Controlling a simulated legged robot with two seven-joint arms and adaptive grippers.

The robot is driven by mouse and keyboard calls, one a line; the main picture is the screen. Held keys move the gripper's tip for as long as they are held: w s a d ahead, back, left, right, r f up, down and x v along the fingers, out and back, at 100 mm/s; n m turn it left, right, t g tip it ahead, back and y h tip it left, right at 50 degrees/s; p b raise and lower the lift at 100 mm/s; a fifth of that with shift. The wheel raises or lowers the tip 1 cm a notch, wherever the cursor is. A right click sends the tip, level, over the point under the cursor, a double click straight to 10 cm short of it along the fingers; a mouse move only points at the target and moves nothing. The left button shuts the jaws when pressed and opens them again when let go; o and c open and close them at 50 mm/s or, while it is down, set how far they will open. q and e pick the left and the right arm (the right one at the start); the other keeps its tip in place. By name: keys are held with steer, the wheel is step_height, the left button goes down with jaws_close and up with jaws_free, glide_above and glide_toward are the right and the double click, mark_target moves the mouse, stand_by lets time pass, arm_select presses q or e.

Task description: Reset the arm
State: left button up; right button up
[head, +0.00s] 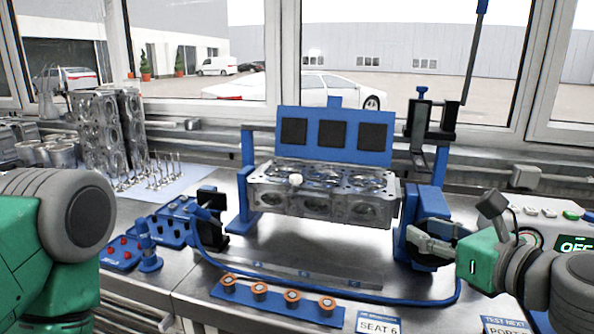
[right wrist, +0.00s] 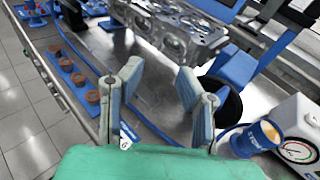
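My right gripper (head: 425,237) is at the right of the bench, in front of the right side of the blue fixture (head: 421,205). The right wrist view shows its two fingers (right wrist: 158,82) spread apart with nothing between them.
A blue strip with several copper-coloured rings (head: 260,292) lies at the bench front. A blue hose (head: 330,291) curves across the bench. A blue tray with red parts (head: 122,255) is at left. A white gauge box (right wrist: 298,140) stands beside the right gripper.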

steer(key=s+a+f+n+g, duration=0.2)
steer(key=s+f+n, duration=0.15)
steer(key=f, duration=0.45)
steer(key=s+a+f+n+g, duration=0.25)
steer(key=f+n, duration=0.25)
steer(key=f, duration=0.3)
steer(key=s+a+f+n+g, duration=0.2)
steer(key=s+f+n+g, duration=0.15)
steer(key=f, duration=0.45)
arm_select(q)
steer(key=shift+w+f+b, duration=0.3)
steer(key=shift+b, duration=0.05)
arm_select(e)
steer(key=s+d+f+n+g+h, duration=0.5)
steer(key=s+d+f+n+h, duration=0.1)
steer(key=s+d+f+n, duration=0.8)
steer(key=shift+s+d+f+n+g+h, duration=0.35)
steer(key=shift+s+f+n, duration=0.9)
steer(key=shift+s+n, duration=1.15)
